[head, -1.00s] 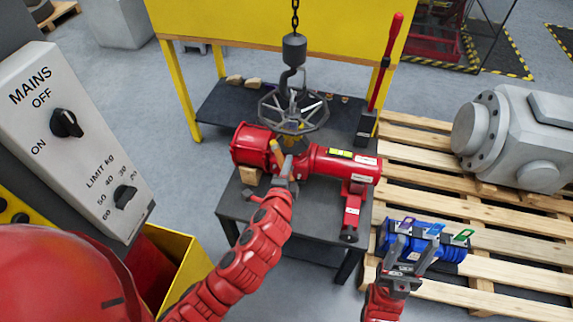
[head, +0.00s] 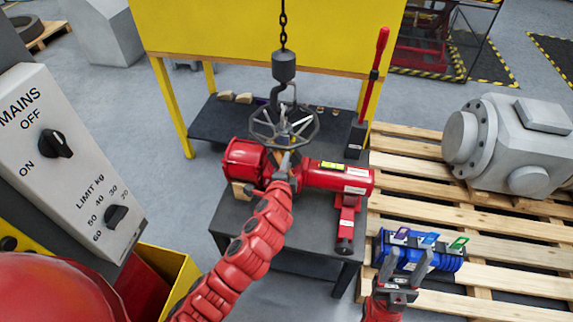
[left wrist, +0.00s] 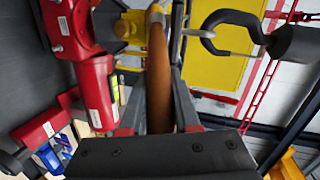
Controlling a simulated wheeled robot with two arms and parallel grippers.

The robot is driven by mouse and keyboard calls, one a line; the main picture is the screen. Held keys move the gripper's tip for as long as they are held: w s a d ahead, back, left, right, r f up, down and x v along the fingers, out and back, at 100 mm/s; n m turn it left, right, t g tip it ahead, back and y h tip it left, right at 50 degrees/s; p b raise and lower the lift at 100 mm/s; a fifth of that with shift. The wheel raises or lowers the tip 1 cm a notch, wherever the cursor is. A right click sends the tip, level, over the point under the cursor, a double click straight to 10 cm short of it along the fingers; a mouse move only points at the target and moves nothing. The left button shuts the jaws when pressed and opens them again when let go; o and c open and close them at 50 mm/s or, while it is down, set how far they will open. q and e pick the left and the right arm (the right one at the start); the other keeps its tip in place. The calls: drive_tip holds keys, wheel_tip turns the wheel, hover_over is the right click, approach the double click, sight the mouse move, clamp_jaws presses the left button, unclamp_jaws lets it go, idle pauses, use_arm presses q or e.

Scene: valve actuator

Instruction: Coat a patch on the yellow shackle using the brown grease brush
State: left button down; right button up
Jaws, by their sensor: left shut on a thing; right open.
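My left gripper (head: 287,163) is shut on the brown grease brush (left wrist: 158,80), whose handle stands between the fingers in the left wrist view. The brush's far end is at the top of that view, beside a yellow part (left wrist: 128,28). I cannot tell whether this part is the yellow shackle or whether the brush touches it. In the head view the gripper is just below the handwheel (head: 285,126), and the shackle is not clearly visible there. My right gripper (head: 404,268) is open and empty, in front of a blue box (head: 444,261).
The red actuator (head: 324,177) lies on a dark bench below a grey hook (left wrist: 222,24) hanging on a chain. A red lever (head: 376,70) stands behind it. A wooden pallet (head: 500,225) with a grey housing (head: 512,140) is at right; a switch box (head: 85,170) is at left.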

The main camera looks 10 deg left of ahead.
use_arm(q)
drive_tip(key=shift+w, duration=0.55)
drive_tip(key=shift+d, duration=0.1)
